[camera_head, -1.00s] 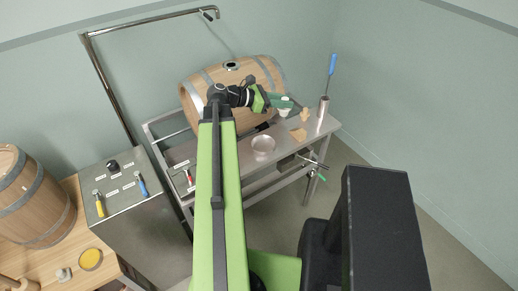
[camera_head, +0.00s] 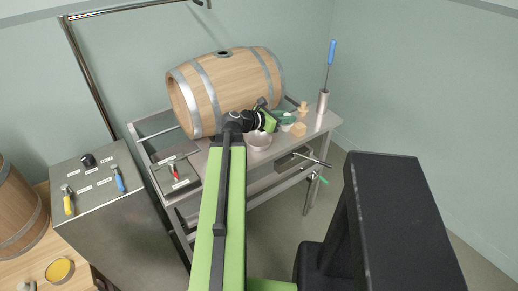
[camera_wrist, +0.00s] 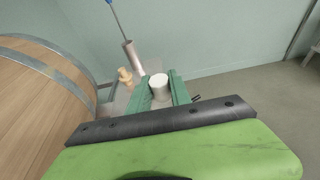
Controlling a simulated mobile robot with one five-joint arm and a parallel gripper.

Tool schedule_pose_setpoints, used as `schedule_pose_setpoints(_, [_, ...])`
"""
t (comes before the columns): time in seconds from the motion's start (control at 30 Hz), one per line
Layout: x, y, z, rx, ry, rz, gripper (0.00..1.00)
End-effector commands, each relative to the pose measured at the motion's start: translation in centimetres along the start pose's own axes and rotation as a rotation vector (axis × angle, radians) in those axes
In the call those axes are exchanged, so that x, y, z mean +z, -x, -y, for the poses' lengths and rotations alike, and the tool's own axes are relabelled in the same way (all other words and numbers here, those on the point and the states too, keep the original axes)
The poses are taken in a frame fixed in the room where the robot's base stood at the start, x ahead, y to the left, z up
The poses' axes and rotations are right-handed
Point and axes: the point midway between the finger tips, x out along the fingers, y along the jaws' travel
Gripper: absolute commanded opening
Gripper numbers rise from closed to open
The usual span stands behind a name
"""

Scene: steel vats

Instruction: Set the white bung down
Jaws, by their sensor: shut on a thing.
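The white bung (camera_wrist: 159,84) sits between the two green fingers of my gripper (camera_wrist: 161,90) in the wrist view. The fingers are shut on its sides, and its flat top shows. A small part of the white bung (camera_head: 286,127) shows below the fingers there. I cannot tell whether its underside touches the table.
A wooden barrel (camera_head: 225,85) lies behind my gripper. A steel cylinder (camera_head: 322,102) holds a blue-handled tool (camera_head: 331,55) at the right. A valve (camera_head: 315,177) sticks out below the table edge.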

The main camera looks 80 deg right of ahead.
Motion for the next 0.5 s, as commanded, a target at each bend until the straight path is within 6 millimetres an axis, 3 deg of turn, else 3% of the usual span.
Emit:
schedule_pose_setpoints(0.3, [-6.4, 2.1, -6.9, 0.003, 0.002, 0.0, 0.0])
schedule_pose_setpoints(0.5, [-8.3, 3.3, -9.4, -0.001, 0.0, 0.0, 0.0])
